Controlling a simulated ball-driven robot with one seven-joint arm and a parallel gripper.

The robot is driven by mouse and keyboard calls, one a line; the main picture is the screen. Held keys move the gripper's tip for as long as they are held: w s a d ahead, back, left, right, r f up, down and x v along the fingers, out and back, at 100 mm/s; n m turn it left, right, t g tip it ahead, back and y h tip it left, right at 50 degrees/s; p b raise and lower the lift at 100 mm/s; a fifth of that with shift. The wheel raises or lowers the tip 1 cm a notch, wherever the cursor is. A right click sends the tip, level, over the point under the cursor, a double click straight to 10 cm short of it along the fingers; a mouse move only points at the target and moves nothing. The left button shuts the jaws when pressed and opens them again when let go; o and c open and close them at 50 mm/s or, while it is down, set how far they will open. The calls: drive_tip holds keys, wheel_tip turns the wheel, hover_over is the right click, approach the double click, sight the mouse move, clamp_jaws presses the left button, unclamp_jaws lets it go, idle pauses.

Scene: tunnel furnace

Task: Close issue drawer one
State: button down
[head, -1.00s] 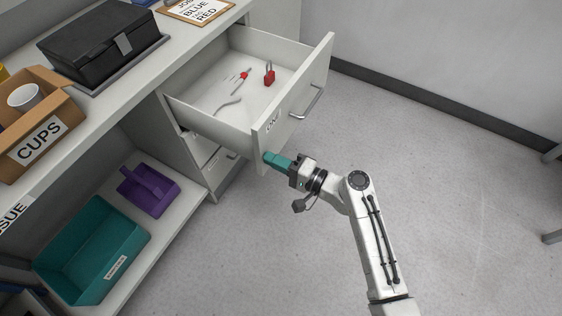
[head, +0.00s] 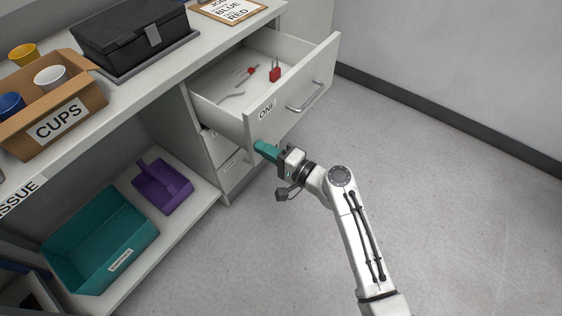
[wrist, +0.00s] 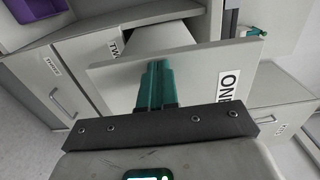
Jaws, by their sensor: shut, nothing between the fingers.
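Issue drawer one (head: 297,93) is pulled out of the white cabinet, its front labelled ONE and fitted with a metal bar handle (head: 305,96). Inside lie a red padlock (head: 275,72), a red-handled tool (head: 252,71) and a grey tool. My gripper (head: 258,147) has teal fingers, shut and empty, at the lower left of the drawer front, below the label. In the wrist view the fingers (wrist: 157,84) lie against or just before the front panel (wrist: 115,86), left of the ONE label (wrist: 228,85). I cannot tell whether they touch.
Two closed drawers (head: 233,168) sit below. The counter holds a CUPS box (head: 95,97), a black case (head: 130,35) and a clipboard (head: 228,10). A teal bin (head: 100,240) and a purple scoop tray (head: 163,186) stand on the shelf below. The floor at right is clear.

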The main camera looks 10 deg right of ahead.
sight(203, 111)
drive_tip(key=b+x, duration=0.5)
drive_tip(key=x, duration=0.5)
drive_tip(key=b+x, duration=0.6)
drive_tip(key=x, duration=0.5)
drive_tip(key=shift+f, duration=0.25)
drive_tip(key=shift+w+a+b, duration=0.35)
drive_tip(key=shift+w+a, duration=0.05)
drive_tip(key=shift+w+a+r, duration=0.1)
drive_tip(key=shift+w+r, duration=0.15)
drive_tip(key=shift+r, duration=0.15)
drive_tip(key=shift+r, duration=0.1)
drive_tip(key=shift+s, duration=0.2)
drive_tip(key=p+v, duration=0.1)
drive_tip(key=v, duration=0.3)
drive_tip(key=p+v, duration=0.1)
drive_tip(key=v, duration=0.4)
drive_tip(key=p+v, duration=0.1)
drive_tip(key=v, duration=0.4)
drive_tip(key=shift+f, duration=0.35)
